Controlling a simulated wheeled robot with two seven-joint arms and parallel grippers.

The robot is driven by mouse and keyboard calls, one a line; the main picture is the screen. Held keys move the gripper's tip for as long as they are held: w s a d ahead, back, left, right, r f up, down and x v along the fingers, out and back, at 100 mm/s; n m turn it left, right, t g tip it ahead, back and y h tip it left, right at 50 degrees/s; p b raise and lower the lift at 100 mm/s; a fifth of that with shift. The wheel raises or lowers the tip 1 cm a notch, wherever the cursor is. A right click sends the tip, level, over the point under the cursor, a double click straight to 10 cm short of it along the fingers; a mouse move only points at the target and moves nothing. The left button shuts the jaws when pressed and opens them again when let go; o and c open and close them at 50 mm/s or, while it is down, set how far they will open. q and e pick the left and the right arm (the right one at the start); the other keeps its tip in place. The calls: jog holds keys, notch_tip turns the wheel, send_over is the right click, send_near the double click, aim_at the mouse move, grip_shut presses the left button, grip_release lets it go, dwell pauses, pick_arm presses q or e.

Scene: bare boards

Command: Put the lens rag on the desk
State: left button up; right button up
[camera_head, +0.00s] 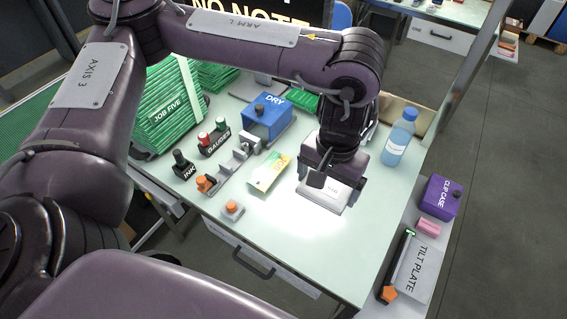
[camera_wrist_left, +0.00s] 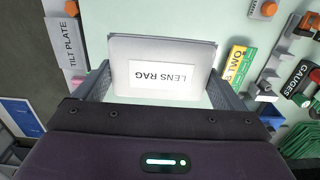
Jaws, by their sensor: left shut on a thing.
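The lens rag (camera_head: 324,195) is a flat pale grey pack with a white label. In the left wrist view the lens rag (camera_wrist_left: 163,48) fills the space between the two fingers, its printed name upside down. My left gripper (camera_head: 326,182) points down over the desk (camera_head: 310,245) and is shut on the lens rag. The gripper also shows in the left wrist view (camera_wrist_left: 160,92). The rag is over the bright front right part of the pale green desk; whether it touches the top I cannot tell. My right gripper is out of view.
Left of the rag lie a yellow-green packet (camera_head: 269,174), a grey holder (camera_head: 228,171), a small orange-topped block (camera_head: 232,210) and a blue DRY box (camera_head: 267,119). A blue bottle (camera_head: 398,140) stands right. A lower side shelf holds a purple case (camera_head: 440,198) and TILT PLATE (camera_head: 418,268). The desk's front is clear.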

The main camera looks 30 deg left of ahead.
pick_arm(q)
jog(key=b, duration=0.2)
send_over(316, 233)
notch_tip(316, 233, down, 16)
notch_tip(316, 233, down, 4)
jog(key=shift+r+b, duration=0.1)
jog(key=shift+b, duration=0.8)
jog(key=o, duration=1)
jog(key=shift+c, duration=0.2)
jog(key=shift+r, duration=0.1)
notch_tip(316, 233, up, 12)
jog(key=p, duration=0.3)
jog(key=shift+d, duration=0.1)
